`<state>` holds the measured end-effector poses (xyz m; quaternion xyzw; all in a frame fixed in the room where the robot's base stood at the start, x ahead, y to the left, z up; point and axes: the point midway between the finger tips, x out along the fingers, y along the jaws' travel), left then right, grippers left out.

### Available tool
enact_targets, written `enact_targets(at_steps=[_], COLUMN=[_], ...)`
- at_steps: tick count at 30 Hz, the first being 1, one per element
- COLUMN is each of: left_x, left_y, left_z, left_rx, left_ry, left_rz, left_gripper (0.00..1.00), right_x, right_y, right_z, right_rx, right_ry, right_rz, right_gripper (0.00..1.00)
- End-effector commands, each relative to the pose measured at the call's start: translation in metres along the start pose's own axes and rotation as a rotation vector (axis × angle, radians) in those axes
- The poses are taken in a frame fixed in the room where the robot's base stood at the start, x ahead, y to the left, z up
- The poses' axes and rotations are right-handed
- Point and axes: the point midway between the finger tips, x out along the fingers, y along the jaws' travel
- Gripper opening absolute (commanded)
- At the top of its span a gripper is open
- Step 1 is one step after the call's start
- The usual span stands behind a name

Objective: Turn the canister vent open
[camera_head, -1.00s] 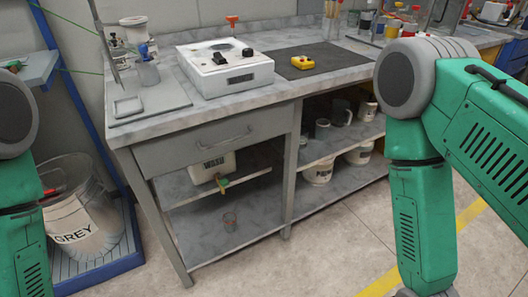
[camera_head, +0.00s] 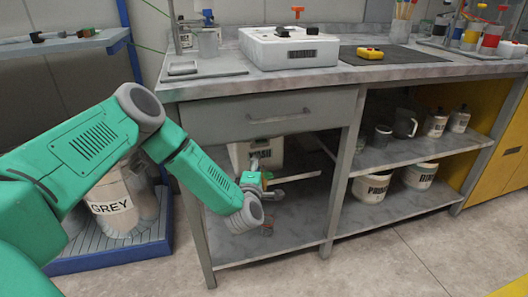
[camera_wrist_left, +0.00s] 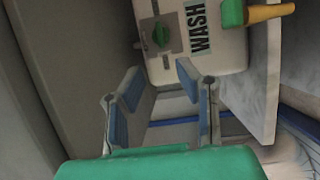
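The white canister (camera_head: 242,157) with a WASH label stands on the upper shelf inside the bench, under the drawer. My left gripper (camera_head: 268,186) is in front of it and partly covers it in the head view. In the left wrist view the canister (camera_wrist_left: 219,62) lies ahead of the fingers, with a green knob (camera_wrist_left: 160,35) on a grey plate beside the label. A green and orange tap (camera_wrist_left: 255,13) sticks out at its edge. The left gripper (camera_wrist_left: 158,78) is open with blue-padded fingers apart, empty, and short of the knob. My right gripper is not in view.
The drawer (camera_head: 215,122) and bench top sit above the canister, and a bench post (camera_head: 343,180) stands to its right. Mugs and tubs (camera_head: 370,188) fill the right shelves. A grey-labelled bucket (camera_head: 110,208) stands on the left, behind my arm.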

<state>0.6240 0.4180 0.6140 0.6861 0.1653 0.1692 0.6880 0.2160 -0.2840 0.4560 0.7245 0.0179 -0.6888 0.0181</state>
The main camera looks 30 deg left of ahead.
Motion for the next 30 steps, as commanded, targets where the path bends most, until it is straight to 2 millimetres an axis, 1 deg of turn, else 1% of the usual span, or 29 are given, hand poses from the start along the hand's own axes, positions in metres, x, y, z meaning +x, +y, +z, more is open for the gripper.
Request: enact_targets(at_steps=[5, 11, 15, 18, 21, 24, 30], left_x=[0.028, 0.069, 0.096, 0.112, 0.122, 0.127, 0.129], left_y=[0.001, 0.003, 0.001, -0.001, -0.001, 0.0, 0.002], left_z=[0.003, 0.008, 0.007, 0.005, 0.004, 0.004, 0.006], left_rx=[0.006, 0.013, 0.012, 0.009, 0.008, 0.008, 0.011], left_ry=[0.0, -0.003, -0.003, -0.004, -0.004, -0.005, -0.006], left_rz=[0.005, 0.007, 0.003, 0.0, -0.002, -0.002, -0.002], left_gripper=[0.29, 0.29, 0.29, 0.29, 0.29, 0.29, 0.29], right_x=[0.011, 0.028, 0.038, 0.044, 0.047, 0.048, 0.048], right_y=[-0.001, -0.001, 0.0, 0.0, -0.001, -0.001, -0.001], right_z=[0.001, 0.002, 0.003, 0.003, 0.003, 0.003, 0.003], right_rx=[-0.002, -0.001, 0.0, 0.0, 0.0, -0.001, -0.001], right_ry=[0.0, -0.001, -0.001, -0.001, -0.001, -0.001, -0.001], right_rz=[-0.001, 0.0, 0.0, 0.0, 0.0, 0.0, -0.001], right_gripper=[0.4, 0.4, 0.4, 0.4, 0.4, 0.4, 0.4])
